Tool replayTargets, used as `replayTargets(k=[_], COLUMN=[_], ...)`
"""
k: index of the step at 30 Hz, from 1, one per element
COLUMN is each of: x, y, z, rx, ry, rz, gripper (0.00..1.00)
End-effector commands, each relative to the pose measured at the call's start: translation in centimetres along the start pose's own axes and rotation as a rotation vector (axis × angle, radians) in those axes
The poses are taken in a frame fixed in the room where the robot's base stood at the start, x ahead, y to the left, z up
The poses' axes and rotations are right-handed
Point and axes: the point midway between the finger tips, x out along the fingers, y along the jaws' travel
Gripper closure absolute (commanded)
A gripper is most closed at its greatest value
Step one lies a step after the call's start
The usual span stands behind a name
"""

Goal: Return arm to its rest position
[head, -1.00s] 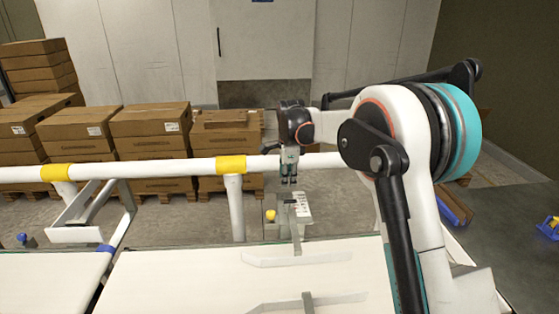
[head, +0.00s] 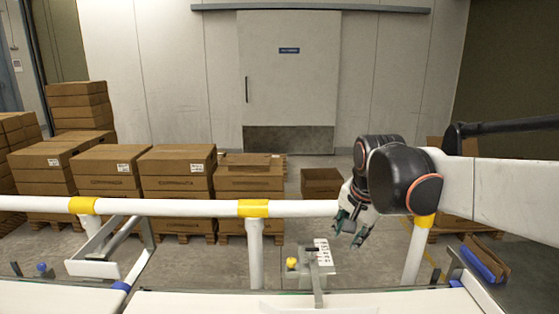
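My gripper (head: 350,235) hangs at the end of my arm, right of the middle of the head view. It points downward and shows dark fingertips with a gap between them. Nothing shows between the fingers. It is in front of the white rail in the picture, above and to the right of a small control box (head: 318,268) with a yellow knob. My arm reaches in from the right edge.
A white rail (head: 180,208) with yellow bands crosses the view. White belts (head: 220,303) lie along the bottom. Stacked cartons (head: 178,172) stand behind the rail on pallets. A closed door (head: 289,85) is at the back. A blue-edged brown item (head: 484,262) lies at right.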

Motion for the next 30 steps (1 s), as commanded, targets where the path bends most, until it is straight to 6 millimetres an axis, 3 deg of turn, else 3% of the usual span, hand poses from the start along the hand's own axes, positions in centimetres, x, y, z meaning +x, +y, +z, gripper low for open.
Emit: replayTargets(k=[6,13,24,30], x=[-2.2,-3.2,-2.5,-1.8], y=[4.7,9.6,16.7,18.6], z=[3.2,6.8,12.6,14.2], rx=[-0.179,-0.371,-0.667,-0.755], ry=[0.039,0.088,0.173,0.2], rz=[-0.03,-0.053,-0.067,-0.067], gripper=[0.68,0.68,0.68,0.68])
